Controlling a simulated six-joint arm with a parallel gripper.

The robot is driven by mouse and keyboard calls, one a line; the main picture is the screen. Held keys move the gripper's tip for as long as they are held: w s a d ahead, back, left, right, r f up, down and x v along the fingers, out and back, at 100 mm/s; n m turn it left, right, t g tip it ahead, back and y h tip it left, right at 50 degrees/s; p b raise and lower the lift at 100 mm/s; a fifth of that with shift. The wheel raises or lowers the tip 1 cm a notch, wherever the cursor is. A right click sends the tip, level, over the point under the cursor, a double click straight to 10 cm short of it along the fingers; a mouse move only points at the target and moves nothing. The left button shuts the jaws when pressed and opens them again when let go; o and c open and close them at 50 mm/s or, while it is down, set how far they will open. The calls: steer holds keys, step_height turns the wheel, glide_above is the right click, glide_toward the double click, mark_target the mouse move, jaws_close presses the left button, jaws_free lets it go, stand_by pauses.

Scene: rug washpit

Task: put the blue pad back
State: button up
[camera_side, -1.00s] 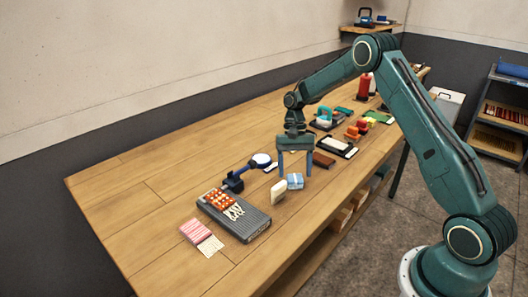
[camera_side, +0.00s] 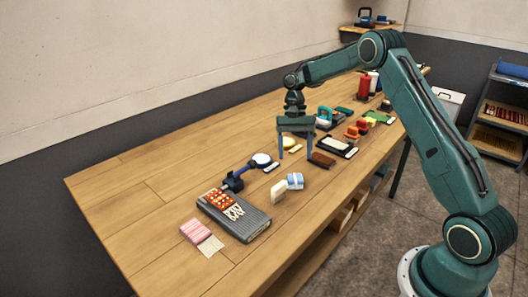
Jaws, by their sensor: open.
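The blue pad (camera_side: 295,181), a small light blue block with a pale band, rests on the wooden table (camera_side: 150,190). A cream block (camera_side: 279,192) stands close by on its lower left. My gripper (camera_side: 296,156) points down, open and empty, with its two fingers apart. In the picture its fingertips are above the blue pad, clear of it. A brown block (camera_side: 322,160) lies just right of the fingers, and a yellow round thing (camera_side: 289,143) shows partly between them.
A grey ribbed case (camera_side: 245,222) with a red dotted piece on it and a pink striped pad (camera_side: 195,231) lie at the near left. A blue-handled round tool (camera_side: 260,160) lies left of my gripper. Several items crowd the far right. The left of the table is bare.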

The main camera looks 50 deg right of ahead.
steer(key=s+a+r+n+t+h, duration=0.1)
steer(key=s+a+r, duration=0.2)
steer(key=r, duration=0.3)
steer(key=s+a+r+n+t, duration=0.2)
steer(key=s+a+r, duration=0.2)
steer(key=r, duration=0.2)
steer(key=s+a+r+n+t+h, duration=0.1)
steer(key=s+a+r, duration=0.2)
steer(key=r, duration=0.3)
steer(key=s+a+n+t, duration=0.2)
steer(key=s, duration=0.7)
steer(key=s+a+r+n+t+h, duration=0.1)
steer(key=s+a+n+t, duration=0.1)
steer(key=s, duration=0.8)
steer(key=shift+s+n+t, duration=0.25)
steer(key=shift+n+t, duration=0.15)
steer(key=shift+n, duration=0.1)
